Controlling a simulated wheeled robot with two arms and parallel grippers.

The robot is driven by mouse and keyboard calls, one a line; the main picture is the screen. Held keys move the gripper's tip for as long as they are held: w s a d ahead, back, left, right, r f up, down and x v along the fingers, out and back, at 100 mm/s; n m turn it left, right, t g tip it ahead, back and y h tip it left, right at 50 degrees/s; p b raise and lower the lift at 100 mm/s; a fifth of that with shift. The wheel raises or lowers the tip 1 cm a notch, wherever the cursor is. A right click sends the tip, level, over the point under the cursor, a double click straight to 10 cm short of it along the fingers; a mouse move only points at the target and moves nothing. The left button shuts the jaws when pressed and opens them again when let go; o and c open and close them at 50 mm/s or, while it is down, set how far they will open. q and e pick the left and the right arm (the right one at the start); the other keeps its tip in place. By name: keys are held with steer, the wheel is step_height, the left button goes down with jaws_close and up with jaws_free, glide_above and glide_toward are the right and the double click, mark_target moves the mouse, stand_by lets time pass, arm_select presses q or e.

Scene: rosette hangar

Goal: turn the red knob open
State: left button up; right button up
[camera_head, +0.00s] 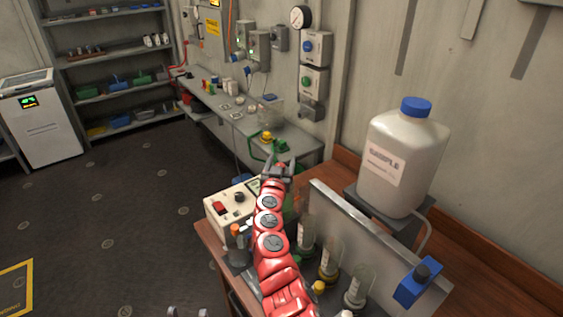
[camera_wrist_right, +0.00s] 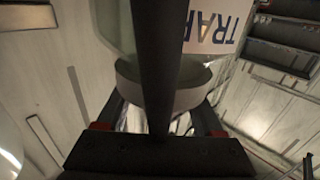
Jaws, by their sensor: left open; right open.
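A red part (camera_head: 220,208) shows on top of a cream box with a black dial (camera_head: 239,197), at the left end of the wooden bench; I cannot tell whether it is a knob or a switch. No other red knob can be made out. My red right arm crosses the bench, with its open gripper (camera_head: 280,168) beyond the box, near the grey side table's end. In the right wrist view a clear vessel with a "TRA..." label (camera_wrist_right: 212,30) stands beyond the gripper (camera_wrist_right: 157,128), partly hidden by a dark bar. My left gripper (camera_head: 188,311) barely shows at the bottom edge.
Several glass vessels (camera_head: 330,262) stand on the bench right of my arm, before a grey upright panel (camera_head: 365,235). A large white jug (camera_head: 400,160) with a blue cap stands behind it. The grey side table (camera_head: 225,112) holds small items. Dark floor at left is clear.

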jaws_close()
stand_by(0.3)
